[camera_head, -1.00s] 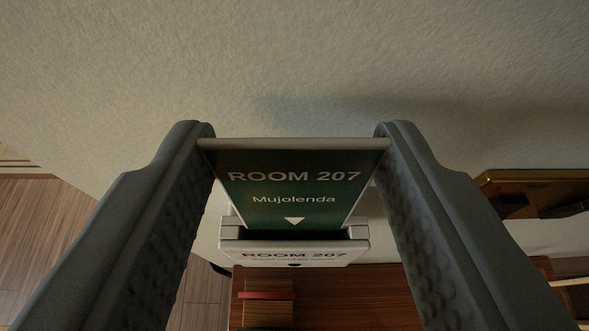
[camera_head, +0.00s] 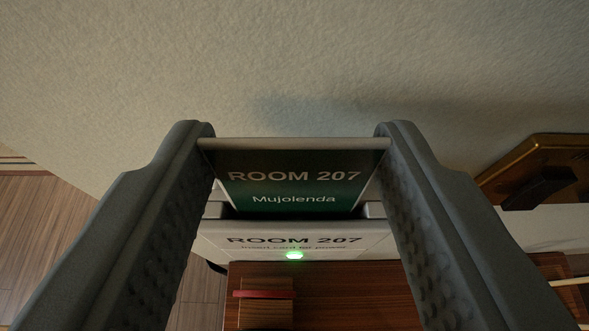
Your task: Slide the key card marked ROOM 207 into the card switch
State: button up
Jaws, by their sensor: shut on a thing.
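The green key card (camera_head: 293,187) reads ROOM 207 and Mujolenda, with a pale bar along its top edge. My gripper (camera_head: 294,144) is shut on the card, one finger at each end of that bar. The white card switch (camera_head: 215,236) is on the wall below, also marked ROOM 207. The card's lower part is inside the switch's slot, and its arrow is hidden there. A green light (camera_head: 294,255) glows on the switch's front.
A brass plate with a dark lever (camera_head: 540,187) is on the wall at the right. A wooden surface (camera_head: 350,290) lies below the switch, with a small wooden block with a red strip (camera_head: 264,294) on it. Wooden floor (camera_head: 40,240) shows at the left.

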dwell(0.4)
jog(key=o, duration=1.2)
jog(key=v, duration=1.8)
jog(key=s+f+t, duration=0.1)
jog(key=s+f, duration=0.5)
jog(key=s, duration=0.5)
jog(key=s+f+t, duration=0.1)
jog(key=s+f, duration=0.6)
jog(key=s, duration=0.4)
jog(key=s+f+t, duration=0.2)
jog(key=s+f, duration=0.4)
jog(key=s, duration=0.6)
jog(key=shift+f, duration=0.4)
